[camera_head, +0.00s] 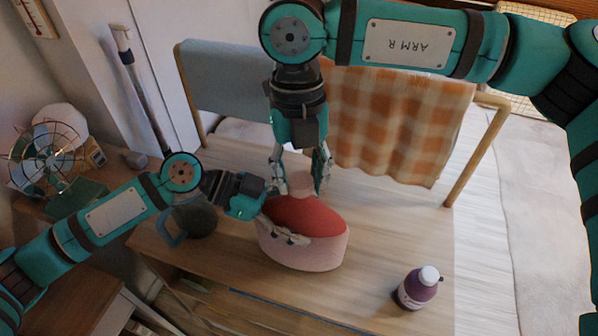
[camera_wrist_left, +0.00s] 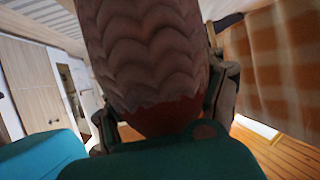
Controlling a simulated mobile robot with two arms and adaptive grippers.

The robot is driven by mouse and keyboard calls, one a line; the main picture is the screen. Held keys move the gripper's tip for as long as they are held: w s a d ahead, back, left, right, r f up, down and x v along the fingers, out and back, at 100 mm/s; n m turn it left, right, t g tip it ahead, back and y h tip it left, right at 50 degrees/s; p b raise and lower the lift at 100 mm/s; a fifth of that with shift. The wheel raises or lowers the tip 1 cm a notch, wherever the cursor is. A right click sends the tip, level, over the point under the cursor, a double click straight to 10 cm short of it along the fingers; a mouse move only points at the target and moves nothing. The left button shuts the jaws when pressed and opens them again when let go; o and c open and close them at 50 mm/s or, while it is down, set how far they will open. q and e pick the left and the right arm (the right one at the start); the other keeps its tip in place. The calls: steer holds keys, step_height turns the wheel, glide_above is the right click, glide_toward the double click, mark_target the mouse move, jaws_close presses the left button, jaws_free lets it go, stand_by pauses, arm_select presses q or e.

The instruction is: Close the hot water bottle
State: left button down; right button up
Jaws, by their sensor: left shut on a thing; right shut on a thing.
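The hot water bottle (camera_head: 308,217), red on top with a pale pink side, rests on the wooden table. My left gripper (camera_head: 290,237) is shut on its near left part. In the left wrist view the bottle (camera_wrist_left: 150,55) fills the space between the fingers, pinkish with a scalloped pattern and red below. My right gripper (camera_head: 299,188) points down at the bottle's far end and is shut on a small pale pink piece (camera_head: 307,186). I cannot tell whether this piece is the cap or the neck, or whether it is seated, as the fingers hide it.
A purple bottle with a white cap (camera_head: 418,288) stands at the table's front right. A dark round item (camera_head: 195,220) is behind my left arm. A rack with an orange checked cloth (camera_head: 390,120) stands behind. A wire fan (camera_head: 45,158) is at left. The table's right side is mostly clear.

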steer(key=m, duration=0.5)
steer(key=shift+y, duration=0.3)
steer(key=m, duration=0.5)
steer(key=shift+s+y, duration=0.1)
steer(key=shift+y, duration=0.2)
steer(key=m, duration=0.4)
steer(key=shift+m+t, duration=0.3)
steer(key=shift+m, duration=0.1)
steer(key=m, duration=0.5)
steer(key=shift+a+f+t+y, duration=0.1)
steer(key=shift+t+y, duration=0.2)
steer(key=shift+c, duration=0.2)
steer(key=o, duration=0.7)
